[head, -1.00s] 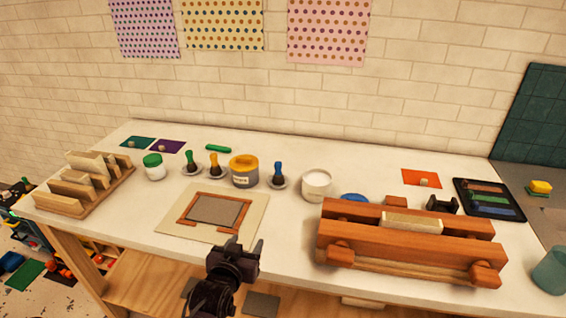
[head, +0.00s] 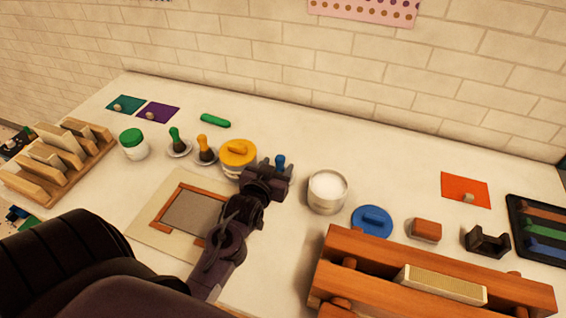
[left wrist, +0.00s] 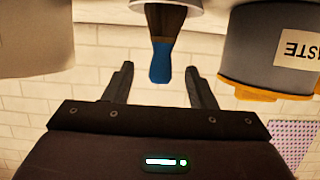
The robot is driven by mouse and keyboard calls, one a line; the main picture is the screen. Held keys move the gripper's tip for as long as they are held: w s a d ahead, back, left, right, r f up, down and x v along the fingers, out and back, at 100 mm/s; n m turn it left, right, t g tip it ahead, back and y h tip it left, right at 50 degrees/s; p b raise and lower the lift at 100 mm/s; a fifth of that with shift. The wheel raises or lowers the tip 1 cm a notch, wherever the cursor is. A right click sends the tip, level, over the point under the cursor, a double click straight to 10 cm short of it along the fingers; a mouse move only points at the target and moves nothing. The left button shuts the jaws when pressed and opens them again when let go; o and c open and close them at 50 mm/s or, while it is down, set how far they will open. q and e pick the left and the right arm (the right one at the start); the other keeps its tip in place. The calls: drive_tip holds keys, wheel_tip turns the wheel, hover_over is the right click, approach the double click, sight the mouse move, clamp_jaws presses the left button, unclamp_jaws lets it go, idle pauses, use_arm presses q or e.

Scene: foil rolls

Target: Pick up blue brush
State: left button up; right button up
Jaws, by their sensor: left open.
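The blue brush (head: 280,161) stands upright near the middle of the table, with its lower part hidden behind my left gripper (head: 272,175) in the head view. In the left wrist view, which appears upside down, the brush's blue handle (left wrist: 160,62) and dark lower part show, with a white dish (left wrist: 170,4) at its base. The open fingers of my left gripper (left wrist: 159,67) lie on either side of the handle's line, with gaps on both sides. Whether they reach around the handle I cannot tell. My right gripper is not in view.
A yellow-lidded paste jar (head: 238,155) stands close left of the brush, and a white pot (head: 328,190) close right. Orange (head: 205,148) and green (head: 176,140) brushes stand further left. A wooden press (head: 430,280) fills the front right.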

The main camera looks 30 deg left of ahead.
sight(278, 165)
use_arm(q)
drive_tip(key=shift+w+a+p, duration=0.15)
drive_tip(key=shift+w+p, duration=0.2)
drive_tip(key=shift+w, duration=0.15)
drive_tip(key=x, duration=0.1)
drive_tip(key=p+x, duration=0.1)
drive_tip(key=x, duration=0.1)
drive_tip(key=shift+w+a+f, duration=0.1)
drive_tip(key=shift+w+f, duration=0.05)
drive_tip(key=shift+f, duration=0.2)
drive_tip(key=shift+w+a+f, duration=0.1)
drive_tip(key=shift+w+f, duration=0.15)
drive_tip(key=shift+w, duration=0.2)
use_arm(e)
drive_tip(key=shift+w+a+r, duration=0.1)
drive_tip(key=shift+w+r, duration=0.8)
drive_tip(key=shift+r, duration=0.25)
use_arm(q)
drive_tip(key=shift+s, duration=0.1)
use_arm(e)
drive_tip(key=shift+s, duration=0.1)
use_arm(q)
drive_tip(key=shift+r, duration=0.1)
drive_tip(key=shift+c, duration=1)
drive_tip(key=c, duration=0.9)
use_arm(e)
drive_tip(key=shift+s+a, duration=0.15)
